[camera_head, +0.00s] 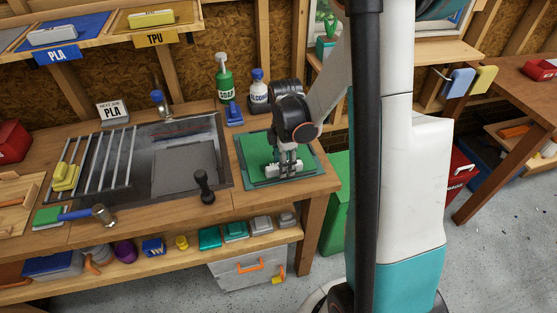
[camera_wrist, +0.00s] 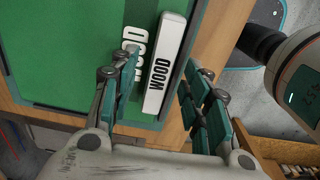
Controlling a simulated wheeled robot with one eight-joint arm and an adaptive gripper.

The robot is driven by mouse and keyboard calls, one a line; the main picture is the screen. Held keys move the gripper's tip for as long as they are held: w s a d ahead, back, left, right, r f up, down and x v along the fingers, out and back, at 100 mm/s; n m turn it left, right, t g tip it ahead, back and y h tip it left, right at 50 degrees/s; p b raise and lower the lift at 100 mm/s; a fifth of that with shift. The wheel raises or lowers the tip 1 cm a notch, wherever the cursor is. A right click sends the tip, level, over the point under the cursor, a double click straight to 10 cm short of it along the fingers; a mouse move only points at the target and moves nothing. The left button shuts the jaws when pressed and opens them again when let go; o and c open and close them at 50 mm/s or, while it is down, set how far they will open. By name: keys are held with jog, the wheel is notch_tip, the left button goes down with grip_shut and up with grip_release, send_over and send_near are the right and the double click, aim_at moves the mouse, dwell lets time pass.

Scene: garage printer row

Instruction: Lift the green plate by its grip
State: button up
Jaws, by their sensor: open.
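The green plate (camera_head: 257,158) lies in a dark green-rimmed tray on the right end of the wooden workbench. It also shows in the wrist view (camera_wrist: 65,45). Its grip is a white bar marked WOOD (camera_wrist: 170,50) near the plate's edge. White WOOD lettering is also on the plate beside it, partly hidden by a finger. My gripper (camera_wrist: 162,90) is open, with its teal-padded fingers on either side of the bar and visible gaps. In the head view my gripper (camera_head: 287,164) points down over the bar, partly hiding it.
A sink-like tray (camera_head: 183,165) with a grey plate and rack is left of the green plate. A black-handled tool (camera_head: 204,187) stands near its front. A soap bottle (camera_head: 224,78), alcohol bottle (camera_head: 259,88) and blue item (camera_head: 234,115) stand behind. The bench's right edge is close.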

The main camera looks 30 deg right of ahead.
jog(key=shift+f, duration=0.95)
jog(key=shift+r, duration=0.1)
grip_shut()
jog(key=shift+r, duration=0.1)
